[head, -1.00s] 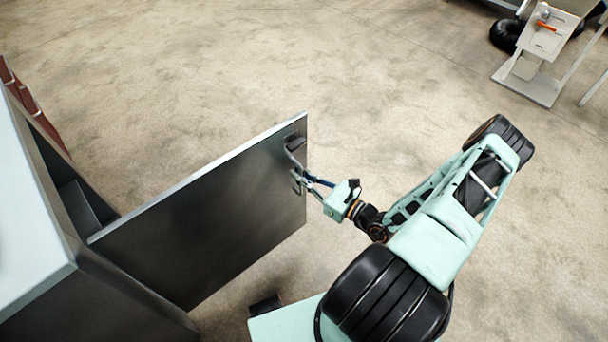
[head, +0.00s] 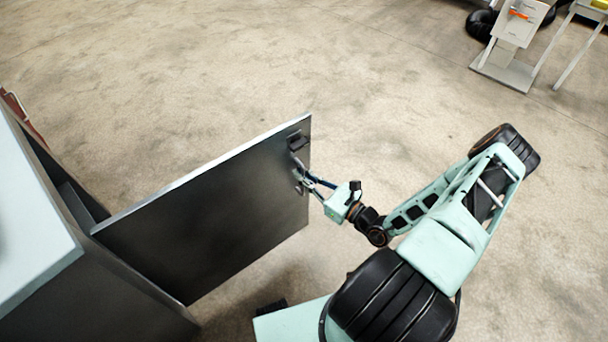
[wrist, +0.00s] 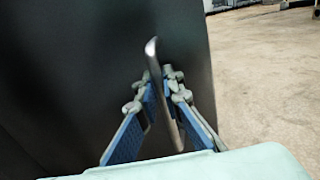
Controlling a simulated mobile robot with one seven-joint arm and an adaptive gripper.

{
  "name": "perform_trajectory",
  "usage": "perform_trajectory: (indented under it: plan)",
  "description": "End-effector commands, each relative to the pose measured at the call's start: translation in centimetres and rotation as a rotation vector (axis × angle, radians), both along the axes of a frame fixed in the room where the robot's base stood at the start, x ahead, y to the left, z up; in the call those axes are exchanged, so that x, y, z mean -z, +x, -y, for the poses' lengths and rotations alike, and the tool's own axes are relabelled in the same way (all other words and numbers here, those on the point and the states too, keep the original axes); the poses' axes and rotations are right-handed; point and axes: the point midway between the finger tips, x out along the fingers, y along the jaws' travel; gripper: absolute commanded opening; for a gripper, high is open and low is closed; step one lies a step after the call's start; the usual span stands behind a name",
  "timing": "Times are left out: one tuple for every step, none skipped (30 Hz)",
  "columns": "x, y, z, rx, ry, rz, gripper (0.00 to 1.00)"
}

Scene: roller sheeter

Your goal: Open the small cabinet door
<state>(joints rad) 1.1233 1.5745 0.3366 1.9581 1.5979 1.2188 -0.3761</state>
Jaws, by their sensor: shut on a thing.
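The small cabinet door (head: 210,212) is a dark metal panel standing wide open, swung out from the cabinet (head: 95,290) at the left. Its hinge side is at the cabinet and its free edge is towards the middle of the head view. The door face (wrist: 95,65) fills the left of the wrist view. A curved metal handle (wrist: 162,95) sits near the free edge. My gripper (head: 307,182) is at this handle, with its blue-padded fingers (wrist: 155,100) on either side of the bar, shut on it. The upper end of the handle sticks out beyond the fingers.
The cabinet has a pale top (head: 35,235) and a dark opening behind the door. Bare concrete floor (head: 330,70) lies beyond the door and to the right. A grey stand (head: 510,45) with an orange part is far off at the top right.

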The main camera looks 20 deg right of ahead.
Motion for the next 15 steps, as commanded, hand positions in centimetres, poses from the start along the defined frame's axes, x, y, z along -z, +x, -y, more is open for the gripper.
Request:
perform_trajectory:
  plan:
    - [0.08, -0.02, 0.01, 0.0, -0.001, -0.002, 0.0]
    - [0.08, -0.02, 0.01, 0.0, -0.001, -0.002, 0.0]
    - [0.08, -0.02, 0.01, 0.0, -0.001, -0.002, 0.0]
    - [0.08, -0.02, 0.01, 0.0, -0.001, -0.002, 0.0]
    - [0.08, -0.02, 0.01, 0.0, -0.001, -0.002, 0.0]
    - [0.08, -0.02, 0.01, 0.0, -0.001, -0.002, 0.0]
    - [0.08, -0.03, 0.02, 0.0, -0.001, -0.002, 0.0]
    - [0.08, -0.03, 0.02, 0.0, -0.001, -0.002, 0.0]
    - [0.08, -0.03, 0.02, 0.0, -0.001, -0.002, 0.09]
    - [0.08, -0.03, 0.02, 0.0, -0.001, -0.002, 0.13]
    - [0.08, -0.03, 0.02, 0.0, -0.001, -0.002, 0.16]
    - [0.07, -0.03, 0.02, 0.0, -0.001, -0.001, 0.2]
    - [0.06, -0.02, 0.02, 0.0, -0.001, -0.001, 0.24]
    - [0.06, -0.01, 0.02, 0.0, -0.001, -0.001, 0.25]
    - [0.05, -0.01, 0.02, 0.0, -0.001, -0.001, 0.25]
